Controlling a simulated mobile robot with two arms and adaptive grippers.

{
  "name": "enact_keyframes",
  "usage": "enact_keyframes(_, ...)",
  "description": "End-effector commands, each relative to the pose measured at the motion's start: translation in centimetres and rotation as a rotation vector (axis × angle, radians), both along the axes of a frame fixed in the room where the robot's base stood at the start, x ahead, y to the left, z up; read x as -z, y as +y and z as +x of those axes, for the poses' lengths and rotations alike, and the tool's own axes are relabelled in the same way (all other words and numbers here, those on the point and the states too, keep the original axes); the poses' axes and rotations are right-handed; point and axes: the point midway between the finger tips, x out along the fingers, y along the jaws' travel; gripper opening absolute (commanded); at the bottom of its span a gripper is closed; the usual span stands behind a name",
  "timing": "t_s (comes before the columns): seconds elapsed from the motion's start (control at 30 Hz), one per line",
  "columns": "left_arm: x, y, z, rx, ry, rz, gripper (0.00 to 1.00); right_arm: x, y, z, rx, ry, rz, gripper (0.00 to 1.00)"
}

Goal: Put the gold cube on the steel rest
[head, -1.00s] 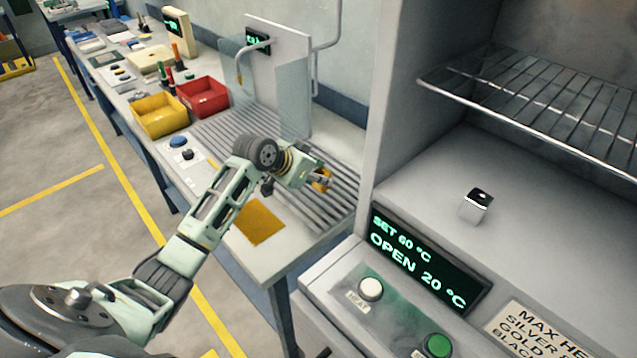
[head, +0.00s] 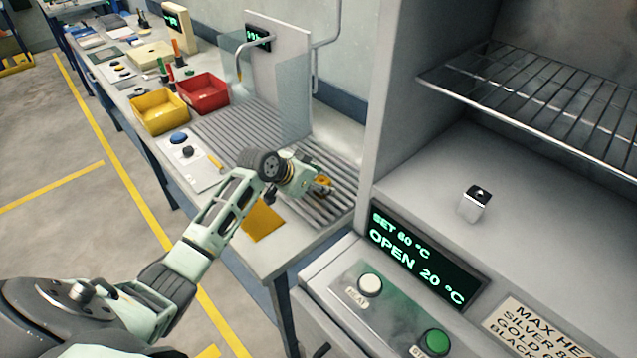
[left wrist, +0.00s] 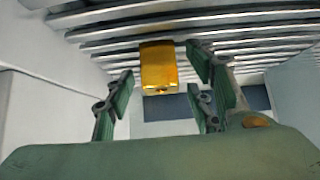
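The gold cube (left wrist: 158,66) is in the left wrist view, against slatted metal bars, between the spread fingers of my left gripper (head: 317,188). A gap shows on each side of it, so the fingers do not visibly touch it. In the head view, a small part of the gold cube (head: 322,181) shows at the fingertips, over the slatted steel surface (head: 232,132). The gripper hides the rest of it. I cannot tell which surface is the steel rest. My right gripper is not in view.
A silver cube (head: 475,204) sits on the open oven's floor (head: 540,235), below a wire rack (head: 545,105). Clear panels and a white stand (head: 285,62) rise behind the slats. Yellow (head: 158,113) and red (head: 203,93) bins and a yellow mat (head: 263,222) are on the bench.

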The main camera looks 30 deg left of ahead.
Motion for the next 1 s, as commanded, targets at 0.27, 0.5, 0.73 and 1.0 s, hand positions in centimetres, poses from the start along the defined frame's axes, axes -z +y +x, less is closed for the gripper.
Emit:
enact_keyframes(0.27,-0.5,0.1,-0.1,0.0,-0.001,0.001,0.49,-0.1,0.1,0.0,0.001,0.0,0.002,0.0)
enact_keyframes(0.5,-2.7,1.0,-2.4,0.001,-0.003,0.006,0.49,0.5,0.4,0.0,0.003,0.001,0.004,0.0)
enact_keyframes(0.73,-6.1,2.1,-5.7,0.001,-0.002,0.005,0.49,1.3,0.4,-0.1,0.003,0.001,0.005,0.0)
enact_keyframes(1.0,-8.6,2.8,-7.8,0.0,0.0,0.001,0.49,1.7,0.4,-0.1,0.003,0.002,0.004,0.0)
